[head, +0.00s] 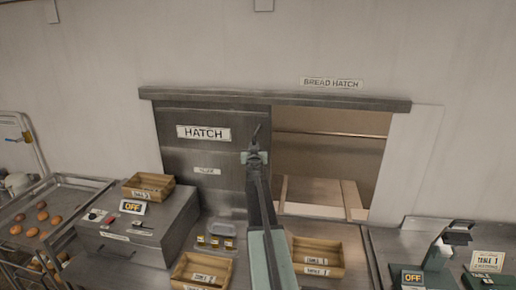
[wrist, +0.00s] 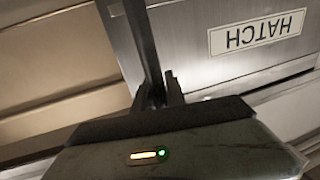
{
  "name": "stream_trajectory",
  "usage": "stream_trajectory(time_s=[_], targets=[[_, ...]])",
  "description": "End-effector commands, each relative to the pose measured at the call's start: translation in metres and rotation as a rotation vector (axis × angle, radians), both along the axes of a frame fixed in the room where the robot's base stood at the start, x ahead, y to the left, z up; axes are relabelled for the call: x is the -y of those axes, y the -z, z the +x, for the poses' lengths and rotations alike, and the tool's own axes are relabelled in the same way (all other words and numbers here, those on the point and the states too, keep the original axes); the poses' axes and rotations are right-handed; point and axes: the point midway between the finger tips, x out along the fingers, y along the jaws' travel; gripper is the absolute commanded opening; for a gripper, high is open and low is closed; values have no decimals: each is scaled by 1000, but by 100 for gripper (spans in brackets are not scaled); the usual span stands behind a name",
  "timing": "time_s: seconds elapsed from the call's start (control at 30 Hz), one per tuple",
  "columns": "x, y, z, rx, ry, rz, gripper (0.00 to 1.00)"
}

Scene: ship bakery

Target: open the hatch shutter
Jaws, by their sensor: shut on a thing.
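The hatch shutter (head: 215,152) is a grey metal sliding panel with a HATCH label, and it covers the left part of the frame. It also shows upside down in the wrist view (wrist: 215,65). The right part of the bread hatch (head: 330,155) stands open, with a tan space behind. My gripper (head: 256,148) is at the shutter's right edge. In the wrist view my gripper (wrist: 158,97) is shut on a dark bar, the shutter handle (wrist: 143,40). My fingers hide part of the handle.
A metal rail (head: 270,100) runs above the hatch. Below it the counter holds a grey control box (head: 140,225), wooden crates (head: 203,272) (head: 318,258) and small trays. A rack with buns (head: 40,222) stands at the left. A green device (head: 438,255) stands at the right.

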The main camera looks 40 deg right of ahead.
Motion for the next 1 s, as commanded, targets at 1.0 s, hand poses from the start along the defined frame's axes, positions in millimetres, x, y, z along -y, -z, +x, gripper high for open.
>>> stream_trajectory(time_s=[1.0], targets=[[-42,-1,-46,-1,0,-1,38]])
